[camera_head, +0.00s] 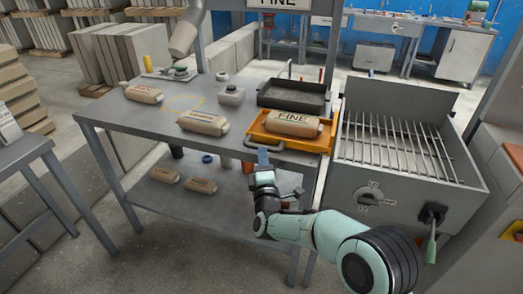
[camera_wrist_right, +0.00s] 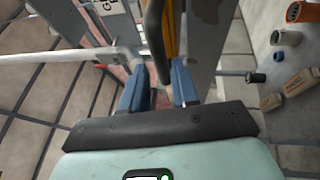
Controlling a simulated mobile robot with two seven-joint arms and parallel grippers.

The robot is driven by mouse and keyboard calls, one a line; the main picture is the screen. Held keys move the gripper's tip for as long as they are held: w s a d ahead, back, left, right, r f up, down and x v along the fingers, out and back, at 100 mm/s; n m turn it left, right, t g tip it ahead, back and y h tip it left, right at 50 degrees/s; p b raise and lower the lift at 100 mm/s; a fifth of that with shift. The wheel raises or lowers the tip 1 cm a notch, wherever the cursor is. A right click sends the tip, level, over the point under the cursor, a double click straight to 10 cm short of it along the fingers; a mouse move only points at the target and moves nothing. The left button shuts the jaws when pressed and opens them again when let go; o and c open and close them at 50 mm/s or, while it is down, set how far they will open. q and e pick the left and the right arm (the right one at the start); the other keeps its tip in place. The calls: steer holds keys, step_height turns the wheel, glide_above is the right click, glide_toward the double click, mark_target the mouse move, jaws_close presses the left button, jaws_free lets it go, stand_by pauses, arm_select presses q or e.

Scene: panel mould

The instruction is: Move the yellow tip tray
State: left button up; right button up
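The yellow tip tray (camera_head: 326,141) sits at the right end of the grey workbench, beside the grill-topped box. A tan bag marked FINE (camera_head: 294,124) lies in it. A dark bar handle (camera_head: 272,149) runs along its front side. My right gripper (camera_head: 263,157) is at the left part of this handle, in front of the tray. In the right wrist view the two blue fingers (camera_wrist_right: 159,88) stand apart, with the dark handle (camera_wrist_right: 155,40) reaching between them, closer to the right finger. Whether they touch it is unclear. My left gripper is not in view.
A grey box with a bar grate (camera_head: 398,145) stands right of the tray. A dark empty tray (camera_head: 292,96) lies behind it. Tan bags (camera_head: 203,123) and a small grey block (camera_head: 231,95) are on the bench. More bags (camera_head: 200,185) lie on the lower shelf.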

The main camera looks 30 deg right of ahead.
steer(key=shift+x, duration=2.3)
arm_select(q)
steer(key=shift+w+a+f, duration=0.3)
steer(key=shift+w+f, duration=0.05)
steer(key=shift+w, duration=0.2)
arm_select(e)
jaws_close()
